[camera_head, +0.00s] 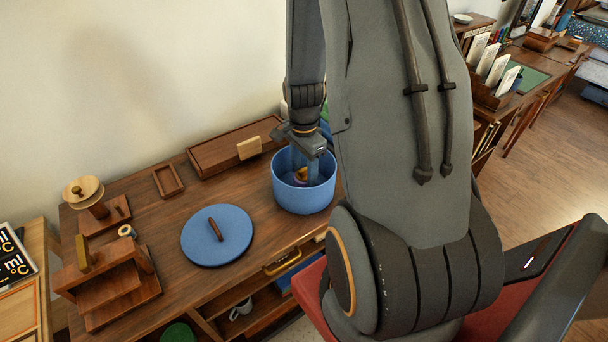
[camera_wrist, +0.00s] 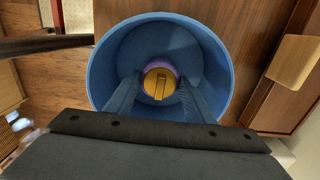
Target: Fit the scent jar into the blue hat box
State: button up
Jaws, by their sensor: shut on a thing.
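The blue hat box (camera_head: 303,199) stands open on the wooden dresser top, beneath my gripper. It also shows in the wrist view (camera_wrist: 104,52) as a round blue wall around both fingers. The scent jar (camera_wrist: 160,82), with a yellow lid and a purple body, is between my fingertips inside the box. My gripper (camera_head: 308,176) reaches down into the box and is shut on the jar. Whether the jar touches the box floor is hard to tell.
The round blue lid (camera_head: 217,236) with a brown handle lies left of the box. A long wooden case (camera_head: 232,148) with a pale tab is behind, near the wall. A small wooden tray (camera_head: 168,181) and wooden stands are farther left. The dresser top between them is clear.

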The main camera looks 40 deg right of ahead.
jog(key=shift+f, duration=0.95)
jog(key=shift+f, duration=0.1)
jog(key=o, duration=1.3)
notch_tip(320, 180, up, 12)
jog(key=shift+a+r+b, duration=0.1)
jog(key=shift+b, duration=0.85)
jog(key=shift+s+a+r+n+t, duration=0.15)
jog(key=shift+s+a+r+n, duration=0.65)
jog(key=shift+a+n, duration=2.1)
jog(key=shift+s+a+r+n+t, duration=0.25)
jog(key=shift+s+a+n, duration=1.2)
jog(key=shift+a+n, duration=1.45)
jog(key=shift+s+a+r+n+t, duration=0.1)
jog(key=shift+s+a+r+n, duration=0.7)
jog(key=shift+a+n, duration=2.05)
